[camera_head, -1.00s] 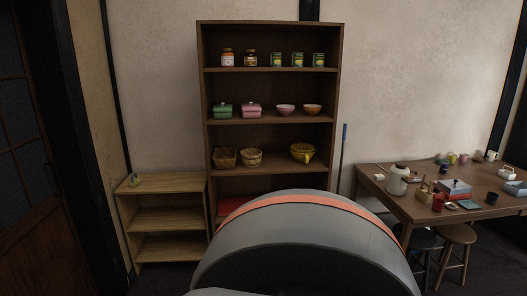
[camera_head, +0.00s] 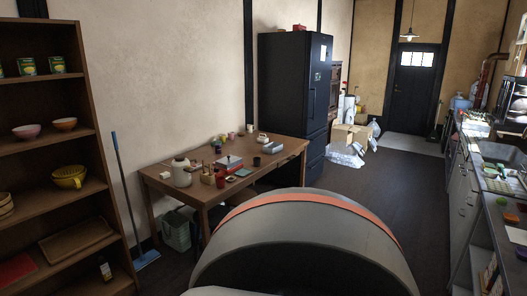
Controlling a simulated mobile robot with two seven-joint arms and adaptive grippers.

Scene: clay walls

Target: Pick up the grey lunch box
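On the wooden table (camera_head: 155,181) left of centre sits a small box with a pale grey top and red showing below (camera_head: 229,162). It is small in view, and I cannot tell for sure whether it is the grey lunch box. Neither of my grippers is in view. My own rounded grey body part with an orange stripe fills the bottom middle and hides the near floor and part of the table's front.
A dark fridge (camera_head: 288,85) stands behind the table. A kitchen counter (camera_head: 462,190) runs right. The middle floor is clear.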

